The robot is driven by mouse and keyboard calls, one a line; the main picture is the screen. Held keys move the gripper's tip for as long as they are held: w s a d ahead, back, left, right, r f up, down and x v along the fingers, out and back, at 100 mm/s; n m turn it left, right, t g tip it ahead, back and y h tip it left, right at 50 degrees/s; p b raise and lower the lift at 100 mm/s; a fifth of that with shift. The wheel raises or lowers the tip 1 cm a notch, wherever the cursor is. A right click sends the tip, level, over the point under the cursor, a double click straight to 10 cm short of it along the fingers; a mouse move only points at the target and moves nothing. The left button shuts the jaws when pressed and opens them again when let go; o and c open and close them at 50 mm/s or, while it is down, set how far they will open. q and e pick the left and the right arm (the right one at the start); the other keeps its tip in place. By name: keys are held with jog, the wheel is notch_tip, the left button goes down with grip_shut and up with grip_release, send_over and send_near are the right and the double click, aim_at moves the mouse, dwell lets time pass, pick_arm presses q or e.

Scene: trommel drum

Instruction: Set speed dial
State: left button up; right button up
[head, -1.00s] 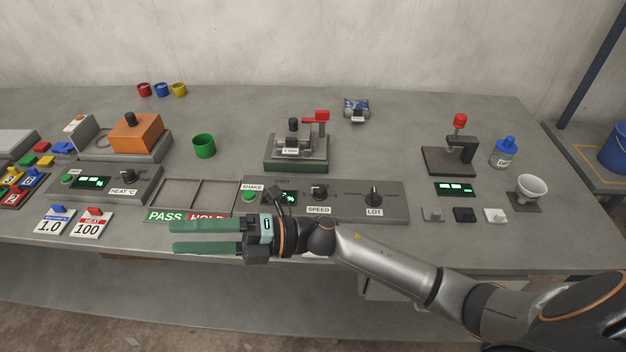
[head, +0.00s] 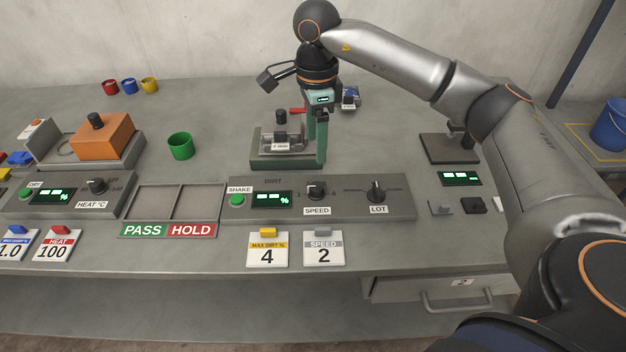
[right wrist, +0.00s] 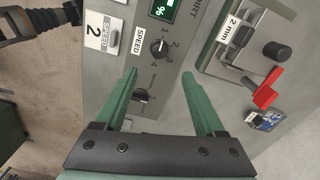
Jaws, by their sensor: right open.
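The speed dial (head: 316,190) is a black knob above a SPEED label on the grey shaker panel (head: 400,208). The speed card (head: 324,252), reading 2, lies in front of the panel. My right gripper (head: 318,162) points down over the bench just behind the panel, its green fingers apart and empty. In the right wrist view the dial (right wrist: 158,47) lies beyond the fingertips (right wrist: 159,74), between their lines and not touched. Numbers show around it; its exact setting is too small to tell. My left gripper is not in view.
A LOT knob (head: 377,191) sits right of the speed dial, and a green SHAKE button (head: 237,200) and display (head: 271,200) sit left. A sieve device (head: 280,150) with a red lever (right wrist: 267,90) stands close behind. A max dirt card (head: 267,252) lies beside the speed card.

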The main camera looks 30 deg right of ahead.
aim_at(315, 186)
notch_tip(315, 186, down, 12)
jog(key=shift+a+r, duration=0.1)
dwell(0.4)
grip_shut()
dwell(0.4)
